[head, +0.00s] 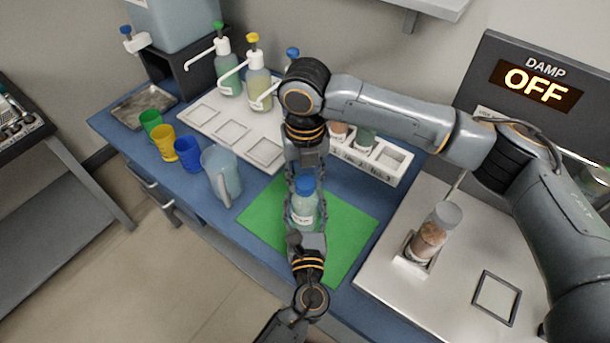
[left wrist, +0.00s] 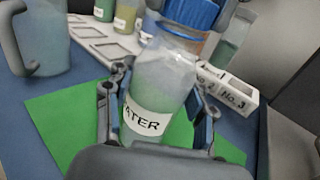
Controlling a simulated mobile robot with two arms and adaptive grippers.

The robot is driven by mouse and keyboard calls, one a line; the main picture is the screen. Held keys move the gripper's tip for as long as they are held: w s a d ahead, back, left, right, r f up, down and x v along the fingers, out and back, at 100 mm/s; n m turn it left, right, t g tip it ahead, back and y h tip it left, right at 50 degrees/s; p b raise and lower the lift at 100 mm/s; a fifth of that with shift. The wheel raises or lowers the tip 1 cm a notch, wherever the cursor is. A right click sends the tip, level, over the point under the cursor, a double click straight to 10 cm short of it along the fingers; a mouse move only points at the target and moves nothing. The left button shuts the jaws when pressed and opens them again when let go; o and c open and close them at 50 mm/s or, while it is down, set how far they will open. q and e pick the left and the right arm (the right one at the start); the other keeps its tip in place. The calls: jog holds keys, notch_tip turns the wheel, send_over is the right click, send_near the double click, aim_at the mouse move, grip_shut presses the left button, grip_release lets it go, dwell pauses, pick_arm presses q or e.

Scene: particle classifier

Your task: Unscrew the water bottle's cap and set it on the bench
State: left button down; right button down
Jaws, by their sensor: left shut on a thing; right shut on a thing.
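The water bottle (head: 304,210) is clear with a pale label and a blue cap (head: 305,185). It stands over the green mat (head: 350,225); whether its base touches the mat is hidden. My left gripper (head: 305,214) is shut around the bottle's body from the front. In the left wrist view the bottle (left wrist: 160,85) shows "ATER" between the fingers, slightly tilted in the picture. My right gripper (head: 306,176) reaches down from behind and is shut on the cap. The cap (left wrist: 192,12) sits at the bottle's neck; I cannot tell whether it is loose.
A pitcher (head: 222,175) and coloured cups (head: 162,138) stand left of the mat. A white rack (head: 385,165) and pump bottles (head: 258,80) are behind. A jar (head: 430,238) stands on the device at right, whose display (head: 536,85) reads OFF. Bare green mat lies beside the bottle.

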aim_at(305, 182)
jog(key=shift+r, duration=0.2)
dwell(0.6)
jog(key=shift+r, duration=0.9)
jog(key=shift+r, duration=0.1)
jog(key=shift+r, duration=1.95)
pick_arm(q)
jog(key=shift+c, duration=2)
grip_release()
